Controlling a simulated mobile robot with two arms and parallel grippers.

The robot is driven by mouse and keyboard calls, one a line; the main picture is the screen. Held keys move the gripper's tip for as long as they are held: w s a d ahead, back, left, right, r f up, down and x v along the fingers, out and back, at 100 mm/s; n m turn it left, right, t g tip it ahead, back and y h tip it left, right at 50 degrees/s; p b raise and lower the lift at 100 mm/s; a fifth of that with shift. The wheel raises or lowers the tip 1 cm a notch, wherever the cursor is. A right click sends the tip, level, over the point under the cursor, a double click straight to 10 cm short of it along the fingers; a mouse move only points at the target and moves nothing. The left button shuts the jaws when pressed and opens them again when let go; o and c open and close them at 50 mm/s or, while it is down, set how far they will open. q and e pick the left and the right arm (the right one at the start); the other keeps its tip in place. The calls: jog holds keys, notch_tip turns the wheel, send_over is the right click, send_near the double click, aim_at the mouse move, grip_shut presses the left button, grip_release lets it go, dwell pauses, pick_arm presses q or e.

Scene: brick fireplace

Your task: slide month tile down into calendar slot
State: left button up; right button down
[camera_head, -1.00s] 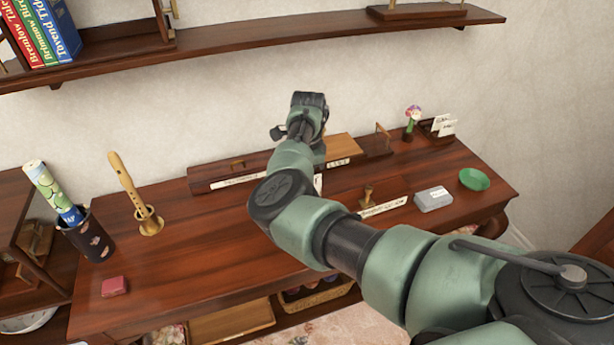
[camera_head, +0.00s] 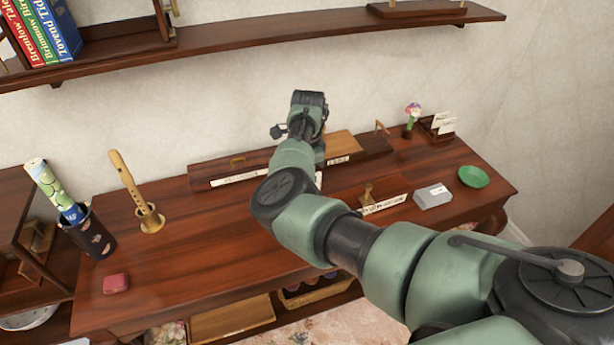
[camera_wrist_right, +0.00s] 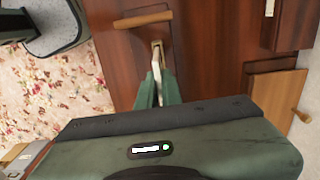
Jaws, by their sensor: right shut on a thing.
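My right gripper (camera_wrist_right: 157,92) points down over the desk, its green fingers shut on a thin pale tile (camera_wrist_right: 156,72) seen almost edge-on. A small brass-coloured piece (camera_wrist_right: 157,48) shows just beyond the tile; I cannot tell whether they touch. In the head view my forearm hides the fingertips, and only a bit of white (camera_head: 318,180) shows beside it. A long dark wooden holder (camera_head: 205,176) along the back of the desk carries white label strips (camera_head: 236,178). I cannot make out which part is the calendar slot. My left gripper is not in view.
A small stand with a label (camera_head: 385,204), a grey box (camera_head: 433,196) and a green dish (camera_head: 473,177) lie to the right. A flute in a brass stand (camera_head: 150,218) and a red block (camera_head: 116,284) are left. The desk's left middle is clear. A shelf (camera_head: 240,42) hangs above.

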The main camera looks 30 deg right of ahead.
jog(key=shift+p, duration=0.6)
dwell(0.9)
jog(key=shift+f+b, duration=1.35)
jog(key=shift+f, duration=1.05)
jog(key=c, duration=1.5)
grip_release()
jog(key=shift+r, duration=0.1)
notch_tip(320, 180, up, 8)
jog(key=shift+f+b, duration=0.1)
jog(key=shift+b, duration=0.75)
